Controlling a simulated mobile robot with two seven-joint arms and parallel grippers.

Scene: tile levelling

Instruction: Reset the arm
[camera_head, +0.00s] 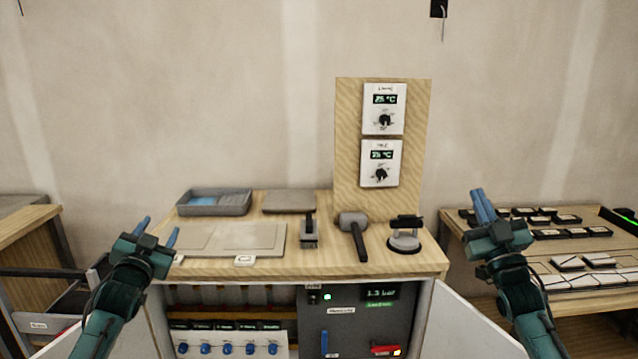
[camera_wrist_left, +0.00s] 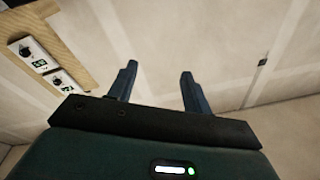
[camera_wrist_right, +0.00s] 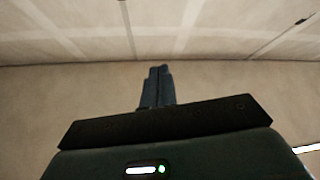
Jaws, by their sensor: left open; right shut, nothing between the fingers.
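My left gripper (camera_head: 160,233) is raised in front of the left end of the workbench, fingers pointing up and apart. In the left wrist view its two fingers (camera_wrist_left: 158,88) are spread with nothing between them. My right gripper (camera_head: 480,205) is raised off the bench's right end, in front of the right-hand table. In the right wrist view its fingers (camera_wrist_right: 158,86) are closed together and hold nothing. Both grippers appear clear of the tools and surfaces.
The workbench (camera_head: 300,262) carries a grey tray (camera_head: 213,203), a flat tile panel (camera_head: 233,238), a trowel-like tool (camera_head: 309,232), a mallet (camera_head: 354,230) and a suction cup (camera_head: 405,236). A board (camera_head: 345,150) with two thermostats stands behind. Cabinet doors stand open below. Tiles lie on the right table (camera_head: 530,245).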

